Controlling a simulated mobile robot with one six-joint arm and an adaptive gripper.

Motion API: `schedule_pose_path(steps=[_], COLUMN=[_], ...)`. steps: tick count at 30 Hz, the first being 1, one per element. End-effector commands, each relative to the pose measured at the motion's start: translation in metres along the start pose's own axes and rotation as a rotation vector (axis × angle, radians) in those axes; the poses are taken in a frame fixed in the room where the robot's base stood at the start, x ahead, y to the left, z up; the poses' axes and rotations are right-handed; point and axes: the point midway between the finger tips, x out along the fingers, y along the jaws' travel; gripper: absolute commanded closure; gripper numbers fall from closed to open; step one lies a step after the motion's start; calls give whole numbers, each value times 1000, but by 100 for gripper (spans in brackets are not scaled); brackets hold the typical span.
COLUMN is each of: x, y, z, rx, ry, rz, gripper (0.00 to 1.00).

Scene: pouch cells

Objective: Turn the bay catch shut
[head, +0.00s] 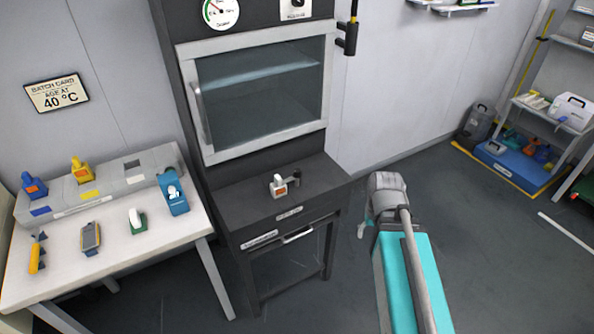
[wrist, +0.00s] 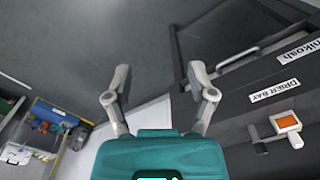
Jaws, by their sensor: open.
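On the dark ledge of the drier cabinet sits a small white piece with an orange patch (head: 280,188), which also shows at the right of the wrist view (wrist: 287,124). A dark grey bar, seemingly the bay catch (head: 294,179), stands beside it on the right. In the wrist view the catch (wrist: 259,139) lies to the piece's left; its exact turn is hard to tell. My gripper (wrist: 160,84) is open and empty, with its fingers spread over the floor, apart from the catch. In the head view its fingers are mostly hidden by my arm, right of the ledge.
The cabinet's glass door (head: 262,90) is above the ledge. A drawer handle (head: 297,236) juts out below it. A white table (head: 60,288) with several coloured items stands at the left. Shelving and a blue bin (head: 515,166) are at the right. Floor beside the cabinet is clear.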

Motion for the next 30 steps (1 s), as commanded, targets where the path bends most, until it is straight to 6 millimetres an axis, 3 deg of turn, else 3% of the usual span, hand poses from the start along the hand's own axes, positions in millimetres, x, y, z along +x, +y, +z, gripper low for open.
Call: schedule_pose_path(steps=[5,11,21,25,30], x=[-15,-44,-104,-120,-131], y=[-12,-49,-152,-190,-221], z=[-27,-85,-201,-231,-252], rx=[6,32,86,105,120], ry=[0,0,0,0,0], rz=[0,0,1,1,1], gripper=[26,26,26,26,26])
